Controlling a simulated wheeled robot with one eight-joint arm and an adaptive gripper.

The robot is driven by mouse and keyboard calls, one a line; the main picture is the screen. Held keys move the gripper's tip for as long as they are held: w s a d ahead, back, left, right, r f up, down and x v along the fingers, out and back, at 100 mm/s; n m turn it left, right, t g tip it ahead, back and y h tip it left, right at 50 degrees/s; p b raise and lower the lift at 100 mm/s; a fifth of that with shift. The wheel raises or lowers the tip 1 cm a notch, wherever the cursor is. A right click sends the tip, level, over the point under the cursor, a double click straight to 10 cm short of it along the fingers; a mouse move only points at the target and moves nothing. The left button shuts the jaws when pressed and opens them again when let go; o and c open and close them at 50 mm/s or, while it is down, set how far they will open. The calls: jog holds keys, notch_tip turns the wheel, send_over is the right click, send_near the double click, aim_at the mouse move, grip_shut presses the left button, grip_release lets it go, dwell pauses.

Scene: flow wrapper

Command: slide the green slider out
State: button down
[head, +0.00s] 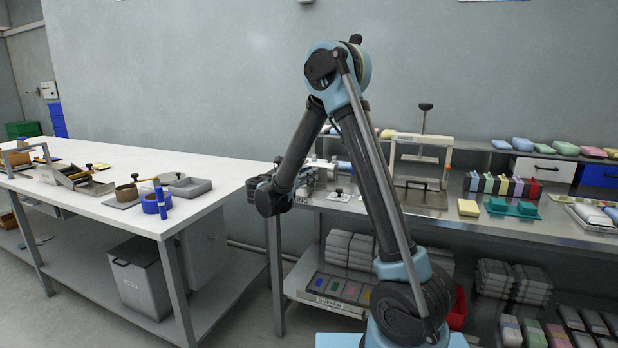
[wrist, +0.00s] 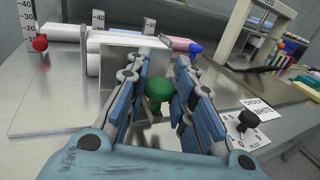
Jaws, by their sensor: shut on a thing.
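The green slider's knob (wrist: 158,90) shows in the wrist view between the two fingers of my gripper (wrist: 160,72). The knob is rounded on top with a narrower stem and base below. My gripper is shut on it, a finger on each side. In the head view my arm hides the slider and most of the gripper, so I cannot tell how far out the slider is.
A red ball knob (wrist: 40,43) stands at the left by scale plates. A black knob (wrist: 247,120) stands on a labelled plate to the right. A white frame (head: 422,140) rises from the bench, with coloured packs (head: 503,186) to its right. A white table (head: 110,190) is at left.

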jog(key=shift+s+a, duration=0.3)
jog(key=shift+s, duration=0.3)
jog(key=c, duration=1.4)
grip_release()
jog(key=shift+s, duration=0.1)
jog(key=v, duration=1.2)
